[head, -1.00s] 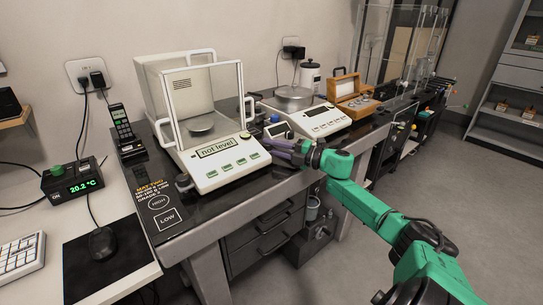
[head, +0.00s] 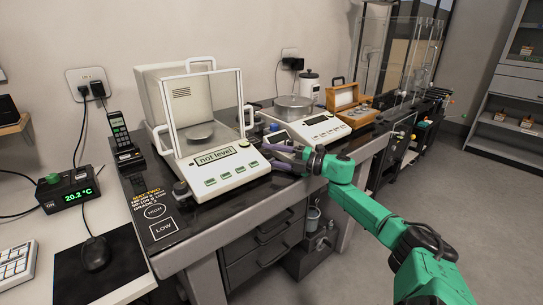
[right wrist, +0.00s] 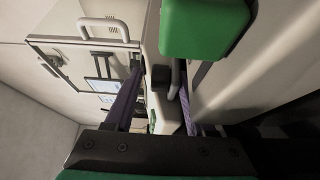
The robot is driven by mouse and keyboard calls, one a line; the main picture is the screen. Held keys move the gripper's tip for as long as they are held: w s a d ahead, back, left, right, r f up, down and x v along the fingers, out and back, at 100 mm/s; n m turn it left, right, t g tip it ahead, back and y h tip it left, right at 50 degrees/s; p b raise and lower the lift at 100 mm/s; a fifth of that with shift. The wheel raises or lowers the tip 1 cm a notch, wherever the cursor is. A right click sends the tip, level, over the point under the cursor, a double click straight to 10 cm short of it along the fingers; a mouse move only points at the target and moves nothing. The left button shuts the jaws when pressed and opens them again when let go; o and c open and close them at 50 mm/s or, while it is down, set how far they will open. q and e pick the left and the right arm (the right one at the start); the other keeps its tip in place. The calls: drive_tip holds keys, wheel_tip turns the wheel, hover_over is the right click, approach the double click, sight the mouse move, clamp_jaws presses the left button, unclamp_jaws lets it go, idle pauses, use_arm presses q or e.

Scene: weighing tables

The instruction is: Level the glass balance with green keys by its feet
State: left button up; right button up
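The glass balance with green keys (head: 222,176) stands on the dark bench top, and its display (head: 215,157) reads "not level". Its front left foot (head: 181,189) shows as a dark knob at the near left corner. My right gripper (head: 278,157) is at the balance's front right corner, its two purple fingers apart and pointing at that corner. In the right wrist view the fingers (right wrist: 156,100) reach along the pale balance body, with a dark grey part (right wrist: 161,77) between them; I cannot tell if they touch it. My left gripper is not in view.
A second balance (head: 318,132) with a round pan stands close behind my right gripper, with a wooden weight box (head: 343,97) beyond. A handset (head: 121,135) stands left of the glass balance. A label mat (head: 160,222) lies in front. The floor at right is clear.

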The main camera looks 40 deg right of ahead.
drive_tip(key=shift+s, duration=0.15)
drive_tip(key=shift+s+d+f, duration=0.1)
drive_tip(key=shift+s+d, duration=0.1)
drive_tip(key=shift+s, duration=0.05)
drive_tip(key=v, duration=0.4)
drive_tip(key=shift+s, duration=0.15)
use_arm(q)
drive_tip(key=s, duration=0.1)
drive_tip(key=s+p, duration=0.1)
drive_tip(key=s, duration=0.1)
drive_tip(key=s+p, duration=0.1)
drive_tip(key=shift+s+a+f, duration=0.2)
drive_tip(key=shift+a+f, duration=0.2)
use_arm(e)
drive_tip(key=v, duration=0.9)
drive_tip(key=shift+s, duration=0.2)
drive_tip(key=shift+d, duration=0.1)
